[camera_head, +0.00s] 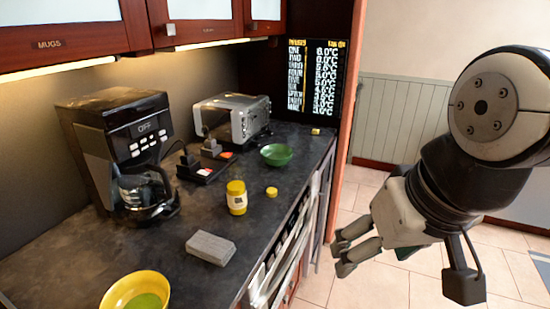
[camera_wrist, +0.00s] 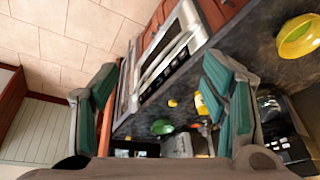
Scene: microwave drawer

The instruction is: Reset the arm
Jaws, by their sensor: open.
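My gripper (camera_head: 347,251) hangs over the tiled floor to the right of the counter in the head view, at the end of my arm. It is open and empty. In the wrist view its two green-padded fingers (camera_wrist: 165,100) stand wide apart, with the counter front and an oven between and beyond them. The gripper touches nothing. No other object is named by the task.
The dark counter (camera_head: 265,195) holds a coffee maker (camera_head: 125,150), a toaster (camera_head: 235,118), a green bowl (camera_head: 277,155), a yellow jar (camera_head: 236,198), a grey block (camera_head: 211,247) and a yellow bowl (camera_head: 133,293). A cabinet (camera_head: 60,37) hangs above. Open floor (camera_head: 370,285) lies right of the counter.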

